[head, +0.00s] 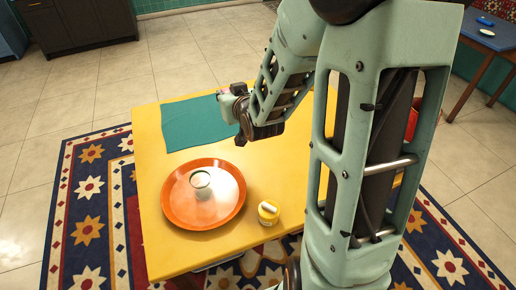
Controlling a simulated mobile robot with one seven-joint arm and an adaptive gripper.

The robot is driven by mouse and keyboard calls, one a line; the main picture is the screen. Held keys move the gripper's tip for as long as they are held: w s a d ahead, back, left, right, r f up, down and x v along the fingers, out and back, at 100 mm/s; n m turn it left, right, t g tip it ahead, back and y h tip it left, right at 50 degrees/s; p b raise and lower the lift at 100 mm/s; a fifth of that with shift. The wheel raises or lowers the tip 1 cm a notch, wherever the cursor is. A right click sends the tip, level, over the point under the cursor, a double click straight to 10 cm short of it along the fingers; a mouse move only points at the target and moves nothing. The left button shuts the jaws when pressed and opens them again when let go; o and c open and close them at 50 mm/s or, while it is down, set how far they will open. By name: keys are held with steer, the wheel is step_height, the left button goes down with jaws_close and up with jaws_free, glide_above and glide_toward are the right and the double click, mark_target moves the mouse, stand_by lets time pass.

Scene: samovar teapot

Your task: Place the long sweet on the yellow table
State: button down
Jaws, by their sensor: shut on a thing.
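The yellow table (165,250) stands in the middle of the head view, partly covered by my arm on the right. My gripper (229,104) is over the far part of the table, by the right end of a teal cloth (185,122). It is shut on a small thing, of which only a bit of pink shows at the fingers. This fits the long sweet, but its shape is mostly hidden. I cannot tell whether it touches the cloth or is held above it.
An orange round tray (175,212) with a small pale round vessel (201,180) stands at the front left of the table. A small yellow jar (268,213) stands beside it. Bare tabletop shows around the tray. A blue side table (490,38) is at the far right.

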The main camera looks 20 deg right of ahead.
step_height(320, 180, down, 9)
steer(key=s+d+b, duration=0.1)
steer(key=d+b, duration=0.1)
steer(key=b, duration=0.8)
glide_above(272, 140)
steer(key=f, duration=0.9)
steer(key=shift+s+a, duration=0.15)
steer(key=shift+a, duration=0.2)
steer(key=shift+d+f, duration=0.35)
steer(key=shift+f, duration=0.1)
steer(key=shift+d+f+b, duration=0.1)
steer(key=shift+f+b, duration=0.65)
steer(key=shift+f, duration=0.8)
steer(key=shift+f, duration=0.2)
steer(key=c, duration=1.8)
jaws_free()
steer(key=shift+o, duration=0.2)
steer(key=shift+r, duration=0.1)
